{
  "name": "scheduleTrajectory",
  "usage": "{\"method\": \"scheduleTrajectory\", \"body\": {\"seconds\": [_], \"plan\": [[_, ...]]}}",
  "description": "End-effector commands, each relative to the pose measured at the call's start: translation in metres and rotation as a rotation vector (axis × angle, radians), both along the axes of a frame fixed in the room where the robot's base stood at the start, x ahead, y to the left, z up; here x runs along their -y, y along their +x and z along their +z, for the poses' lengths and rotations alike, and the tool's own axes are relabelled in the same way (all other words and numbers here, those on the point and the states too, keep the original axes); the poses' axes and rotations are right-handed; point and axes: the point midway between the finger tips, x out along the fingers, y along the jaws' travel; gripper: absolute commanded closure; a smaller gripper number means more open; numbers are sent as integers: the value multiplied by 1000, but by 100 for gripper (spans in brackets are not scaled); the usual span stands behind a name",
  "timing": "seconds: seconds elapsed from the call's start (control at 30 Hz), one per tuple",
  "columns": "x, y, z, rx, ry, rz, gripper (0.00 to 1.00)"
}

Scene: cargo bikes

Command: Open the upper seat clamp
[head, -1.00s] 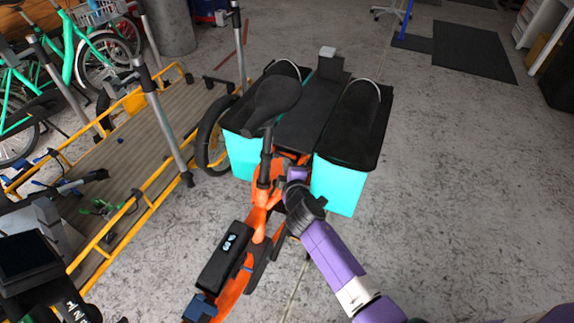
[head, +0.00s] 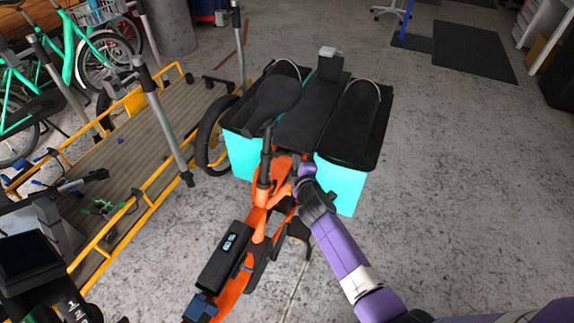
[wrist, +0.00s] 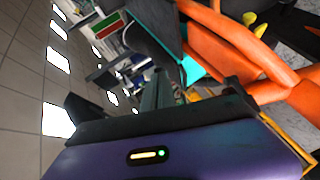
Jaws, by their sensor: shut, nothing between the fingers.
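The orange cargo bike (head: 262,212) stands in the middle of the head view. Its black seat post (head: 267,145) rises from the orange frame to the dark saddle (head: 274,98). The seat clamp area (head: 263,182) is at the lower part of the post, but I cannot make out the upper clamp's lever or whether it is open. My purple and black gripper (head: 304,166) is just right of the post, apart from it in the picture, shut and empty. In the wrist view, orange frame tubes (wrist: 235,62) pass to the right of my gripper.
Turquoise-sided bags with black tops (head: 337,185) flank the rear rack, close to my gripper. A yellow-railed platform (head: 120,150) with grey posts stands left. A black box with a small display (head: 224,258) is on the bike's front part.

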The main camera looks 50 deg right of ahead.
Motion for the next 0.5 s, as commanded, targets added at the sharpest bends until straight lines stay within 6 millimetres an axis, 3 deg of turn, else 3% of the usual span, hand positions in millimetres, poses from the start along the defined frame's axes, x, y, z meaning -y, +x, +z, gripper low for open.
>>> {"method": "scheduleTrajectory", "body": {"seconds": [0.5], "plan": [[6, 2, -2, 0, -1, 1, 100]]}}
